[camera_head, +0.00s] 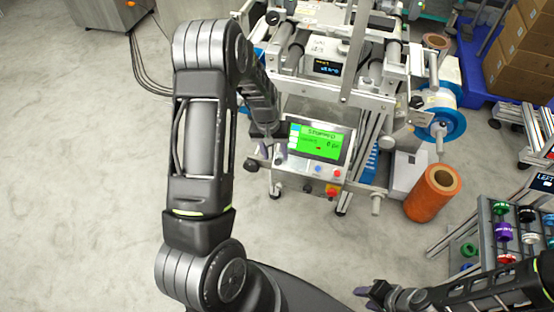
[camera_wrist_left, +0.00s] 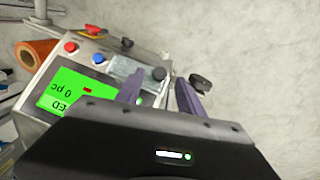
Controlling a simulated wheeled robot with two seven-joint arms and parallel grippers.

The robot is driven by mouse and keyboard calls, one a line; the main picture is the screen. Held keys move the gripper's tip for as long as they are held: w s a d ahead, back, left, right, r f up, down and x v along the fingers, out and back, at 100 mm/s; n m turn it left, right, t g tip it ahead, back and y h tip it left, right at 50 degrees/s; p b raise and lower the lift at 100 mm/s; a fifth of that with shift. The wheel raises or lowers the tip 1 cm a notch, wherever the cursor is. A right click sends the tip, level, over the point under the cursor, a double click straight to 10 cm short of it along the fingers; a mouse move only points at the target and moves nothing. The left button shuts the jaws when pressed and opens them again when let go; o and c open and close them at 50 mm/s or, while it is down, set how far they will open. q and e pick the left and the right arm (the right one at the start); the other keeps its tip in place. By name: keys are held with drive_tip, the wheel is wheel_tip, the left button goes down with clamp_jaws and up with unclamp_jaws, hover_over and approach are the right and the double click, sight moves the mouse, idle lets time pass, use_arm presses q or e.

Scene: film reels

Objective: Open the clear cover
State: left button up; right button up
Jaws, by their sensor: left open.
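The control panel (camera_head: 318,143) has a green lit screen and faces up at the front of the machine. It also shows in the left wrist view (camera_wrist_left: 52,121). A small clear cover (camera_wrist_left: 123,67) appears on the panel beside the screen, partly behind one of my fingers. I cannot tell from here how far it is open. My left gripper (camera_wrist_left: 161,93) is open and empty, with its purple fingers over the panel's edge near the cover. In the head view my left gripper (camera_head: 277,146) is at the screen's left side, mostly hidden. My right gripper (camera_head: 376,291) is low, away from the machine.
Red and blue buttons (camera_wrist_left: 84,52) sit along the panel. An orange roll (camera_head: 428,192) stands on the floor right of the machine. A rack (camera_head: 487,238) with coloured reels is at the lower right. The floor on the left is clear.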

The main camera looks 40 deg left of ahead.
sight(277, 162)
use_arm(q)
drive_tip(key=shift+w+d+f, duration=0.1)
drive_tip(key=shift+d+f, duration=0.1)
drive_tip(key=shift+f, duration=1.7)
clamp_jaws()
